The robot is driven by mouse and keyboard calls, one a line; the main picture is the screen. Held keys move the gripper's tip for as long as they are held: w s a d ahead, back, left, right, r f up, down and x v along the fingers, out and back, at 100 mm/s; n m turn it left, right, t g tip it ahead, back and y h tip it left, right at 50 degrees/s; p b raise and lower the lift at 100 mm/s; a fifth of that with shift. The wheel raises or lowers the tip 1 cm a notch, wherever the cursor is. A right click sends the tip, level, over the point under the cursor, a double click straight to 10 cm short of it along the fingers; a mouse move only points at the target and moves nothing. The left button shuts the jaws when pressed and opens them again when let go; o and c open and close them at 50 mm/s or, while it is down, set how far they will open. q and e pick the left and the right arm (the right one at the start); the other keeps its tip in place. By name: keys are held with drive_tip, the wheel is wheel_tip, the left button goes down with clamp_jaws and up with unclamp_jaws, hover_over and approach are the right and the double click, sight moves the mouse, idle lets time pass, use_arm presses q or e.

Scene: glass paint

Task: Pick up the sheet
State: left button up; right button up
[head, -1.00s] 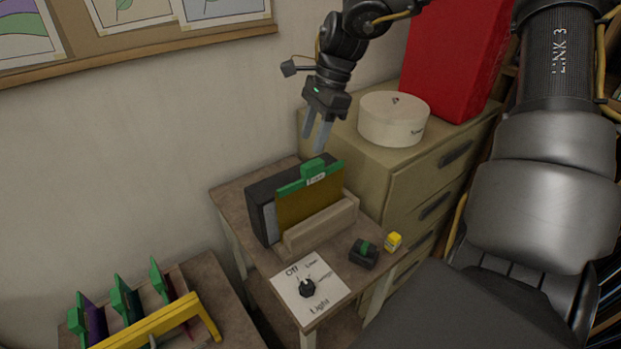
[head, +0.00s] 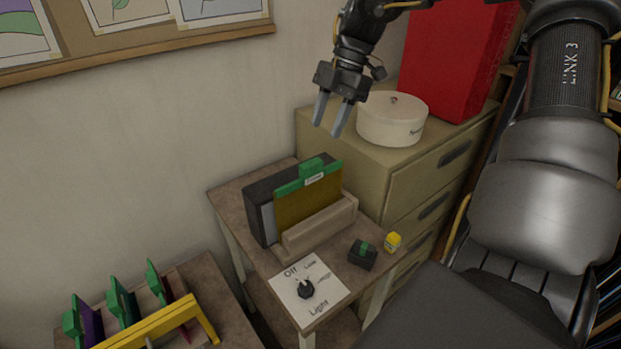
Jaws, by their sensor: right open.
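A yellow-brown sheet (head: 295,207) with a green clip-like top edge (head: 313,170) and a small white label stands upright in a wooden holder (head: 322,226) on the small table. A dark box with a grey face (head: 267,215) is right behind it. My right gripper (head: 329,117) is open and empty, above and behind the sheet, in front of the round white box, with its fingers pointing down. It does not touch the sheet. My left gripper is not in view.
The small table also holds a light dial plate (head: 330,286), a black block with a green top (head: 362,255) and a yellow cube (head: 392,242). A cabinet (head: 410,182) with a round white box (head: 392,120) and a red box (head: 455,60) adjoins it. Green-topped sheets (head: 122,308) stand in a yellow-barred rack at lower left.

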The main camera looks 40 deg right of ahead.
sight(312, 162)
drive_tip(key=shift+m, duration=0.3)
drive_tip(key=shift+p+x, duration=0.45)
drive_tip(key=shift+x, duration=2.35)
drive_tip(key=shift+a+f, duration=0.1)
drive_tip(key=shift+f, duration=0.05)
drive_tip(key=p+x, duration=0.2)
drive_tip(key=x, duration=0.2)
drive_tip(key=shift+w+a+f, duration=0.1)
drive_tip(key=shift+w, duration=0.1)
drive_tip(key=shift+a+f, duration=0.1)
drive_tip(key=shift+f, duration=0.2)
drive_tip(key=shift+c, duration=0.4)
drive_tip(key=shift+r, duration=0.1)
clamp_jaws()
